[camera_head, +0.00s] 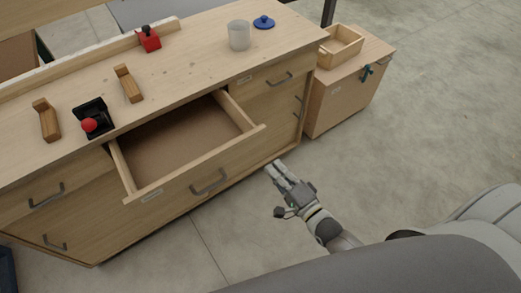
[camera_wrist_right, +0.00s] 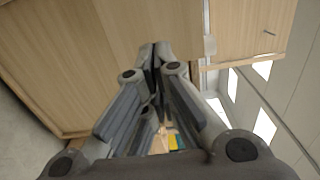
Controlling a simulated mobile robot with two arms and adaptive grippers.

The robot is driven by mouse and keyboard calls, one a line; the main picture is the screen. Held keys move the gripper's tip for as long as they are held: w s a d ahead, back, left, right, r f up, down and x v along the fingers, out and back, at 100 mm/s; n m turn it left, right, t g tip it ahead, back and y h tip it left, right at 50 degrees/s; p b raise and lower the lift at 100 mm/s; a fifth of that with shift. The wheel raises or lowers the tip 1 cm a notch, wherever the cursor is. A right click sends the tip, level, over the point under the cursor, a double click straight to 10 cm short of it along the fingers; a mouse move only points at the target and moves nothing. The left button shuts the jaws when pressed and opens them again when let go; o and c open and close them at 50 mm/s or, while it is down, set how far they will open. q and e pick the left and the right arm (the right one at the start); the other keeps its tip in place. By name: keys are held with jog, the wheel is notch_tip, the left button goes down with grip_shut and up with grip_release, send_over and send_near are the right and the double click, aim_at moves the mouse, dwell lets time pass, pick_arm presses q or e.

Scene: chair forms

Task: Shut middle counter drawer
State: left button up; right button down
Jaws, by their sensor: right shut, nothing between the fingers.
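The middle counter drawer (camera_head: 195,160) is pulled well out of the wooden counter (camera_head: 190,75) in the head view. It is empty, with a dark bar handle (camera_head: 209,182) on its front. My right gripper (camera_head: 273,168) is in front of the counter, to the right of the drawer front and apart from the handle in the head view. Its fingers are shut and hold nothing. In the right wrist view the closed fingers (camera_wrist_right: 155,55) point toward a wooden panel (camera_wrist_right: 150,22). My left gripper is not in view.
On the countertop are a grey cup (camera_head: 239,36), a blue lid (camera_head: 263,22), a red block (camera_head: 149,39), a black joystick box (camera_head: 93,118) and wooden pieces (camera_head: 129,84). A wooden cabinet (camera_head: 340,90) with an open box (camera_head: 341,45) stands right. Floor in front is clear.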

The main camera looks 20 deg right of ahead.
aim_at(255, 146)
jog(key=x, duration=0.8)
jog(key=shift+p, duration=0.4)
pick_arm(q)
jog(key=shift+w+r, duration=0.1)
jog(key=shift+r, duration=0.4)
